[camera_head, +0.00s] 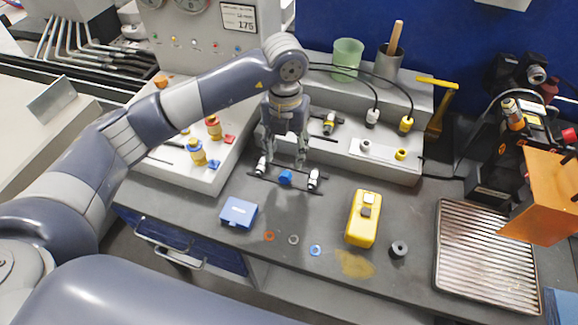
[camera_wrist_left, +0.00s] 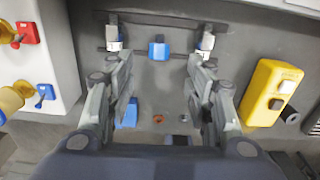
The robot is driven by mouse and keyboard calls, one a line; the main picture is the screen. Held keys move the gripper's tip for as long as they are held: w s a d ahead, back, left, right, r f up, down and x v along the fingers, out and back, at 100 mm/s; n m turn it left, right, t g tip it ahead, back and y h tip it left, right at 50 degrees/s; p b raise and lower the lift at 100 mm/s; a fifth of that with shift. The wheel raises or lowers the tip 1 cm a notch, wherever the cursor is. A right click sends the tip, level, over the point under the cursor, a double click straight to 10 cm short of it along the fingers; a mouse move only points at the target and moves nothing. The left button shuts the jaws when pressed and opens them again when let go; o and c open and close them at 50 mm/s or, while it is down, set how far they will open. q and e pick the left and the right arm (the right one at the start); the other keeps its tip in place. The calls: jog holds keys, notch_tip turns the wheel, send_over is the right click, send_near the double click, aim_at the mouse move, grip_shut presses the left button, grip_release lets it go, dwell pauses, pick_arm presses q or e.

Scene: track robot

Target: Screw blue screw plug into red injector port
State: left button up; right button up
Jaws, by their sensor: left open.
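The blue screw plug appears to be the small blue piece (camera_head: 285,177) on the dark bench, between two white-and-black pieces near thin black bars. It also shows in the left wrist view (camera_wrist_left: 158,49), midway between the fingers. My left gripper (camera_head: 282,163) points down over it, open, its fingers spread on either side and apart from it. It shows in the left wrist view (camera_wrist_left: 160,57) too. A yellow-and-red fitting (camera_head: 213,127) stands on the grey console at left; I cannot tell surely that it is the red injector port. My right gripper is not in view.
A yellow-and-blue fitting (camera_head: 196,152) stands near the red one. A blue box (camera_head: 238,212), small rings and a yellow box (camera_head: 363,218) lie on the bench in front. A ribbed metal tray (camera_head: 486,257) is at right. A raised grey ledge runs behind my gripper.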

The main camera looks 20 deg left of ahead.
aim_at(284, 177)
pick_arm(q)
jog(key=f, duration=0.1)
jog(key=s+f, duration=0.1)
jog(key=f, duration=0.1)
jog(key=shift+f+p, duration=0.15)
jog(key=shift+p, duration=0.2)
jog(key=shift+f, duration=0.3)
jog(key=shift+w+f+p, duration=0.1)
jog(key=shift+f+p, duration=0.25)
jog(key=shift+p, duration=0.05)
notch_tip(284, 177, down, 4)
jog(key=shift+a+f+p, duration=0.1)
jog(key=shift+f+p, duration=0.05)
jog(key=shift+p, duration=0.7)
jog(key=shift+f, duration=0.1)
jog(key=shift+c, duration=0.3)
jog(key=c, duration=1.1)
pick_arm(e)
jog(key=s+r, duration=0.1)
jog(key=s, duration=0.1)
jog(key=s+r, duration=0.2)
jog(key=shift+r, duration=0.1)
